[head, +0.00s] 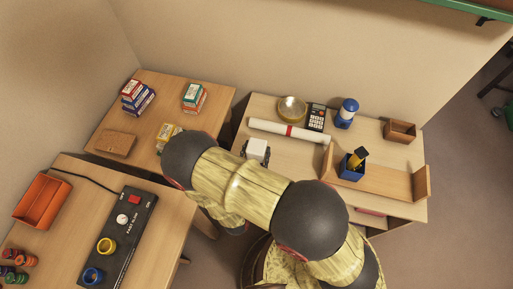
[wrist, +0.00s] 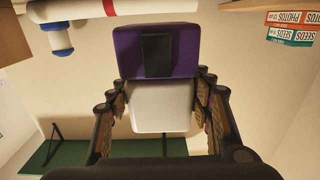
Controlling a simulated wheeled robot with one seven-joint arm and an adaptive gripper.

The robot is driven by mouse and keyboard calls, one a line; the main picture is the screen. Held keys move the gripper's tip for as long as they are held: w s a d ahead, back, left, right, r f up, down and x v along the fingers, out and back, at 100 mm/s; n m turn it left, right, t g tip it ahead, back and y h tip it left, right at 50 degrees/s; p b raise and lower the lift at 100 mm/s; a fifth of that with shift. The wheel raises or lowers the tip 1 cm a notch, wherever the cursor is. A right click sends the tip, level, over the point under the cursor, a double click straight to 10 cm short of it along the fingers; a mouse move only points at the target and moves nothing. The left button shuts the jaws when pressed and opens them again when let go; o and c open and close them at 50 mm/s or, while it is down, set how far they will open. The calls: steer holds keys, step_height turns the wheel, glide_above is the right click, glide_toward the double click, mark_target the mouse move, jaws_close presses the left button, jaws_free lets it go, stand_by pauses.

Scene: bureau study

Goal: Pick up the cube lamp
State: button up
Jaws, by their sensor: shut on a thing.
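The cube lamp has a white block (wrist: 160,106) and a purple part (wrist: 180,47) with a dark panel in the wrist view. In the head view its white top (head: 257,149) shows over the back desk, just in front of the paper roll. My gripper (wrist: 160,88) is shut on the lamp, with a finger on each side of the white block. My arm hides most of the gripper in the head view. I cannot tell whether the lamp touches the desk.
The white roll (head: 276,130) lies behind the lamp, near a calculator (head: 316,117) and a blue-and-white bottle (head: 347,113). A blue pen cup (head: 351,166) stands to the right. Small boxes (head: 193,97) sit on the left table. An orange tray (head: 42,201) is at far left.

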steer(key=s+a+r+p, duration=0.1)
steer(key=s+r+p, duration=0.2)
steer(key=s+r, duration=0.4)
steer(key=shift+s+p, duration=0.3)
steer(key=shift+s, duration=1.9)
